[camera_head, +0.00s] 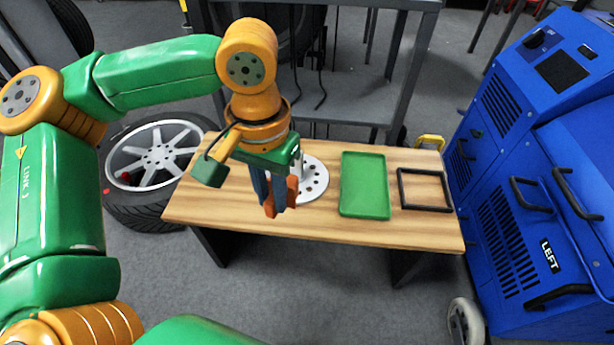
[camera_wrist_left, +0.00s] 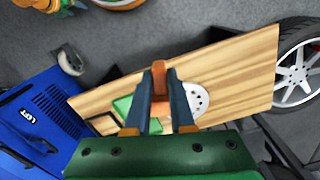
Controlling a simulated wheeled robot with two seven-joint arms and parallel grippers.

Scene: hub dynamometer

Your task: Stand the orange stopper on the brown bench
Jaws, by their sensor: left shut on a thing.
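The brown bench (camera_head: 330,229) has a wood-grain top on dark legs; it also shows in the left wrist view (camera_wrist_left: 235,70). My left gripper (camera_head: 273,200) points down above the left half of the bench. Its blue-grey fingers are shut on the orange stopper (camera_head: 269,208). In the left wrist view the stopper (camera_wrist_left: 160,76) sits between the two fingers (camera_wrist_left: 160,98) and reaches past their tips. The fingers hide part of it. Whether its lower end touches the bench is hard to tell. My right gripper is not in view.
A pale disc with holes (camera_head: 315,181) stands on the bench just behind the gripper. A green tray (camera_head: 364,212) and a black square frame (camera_head: 425,208) lie to the right. The front left of the bench top is bare. A blue machine (camera_head: 500,230) stands right, a wheel (camera_head: 150,158) left.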

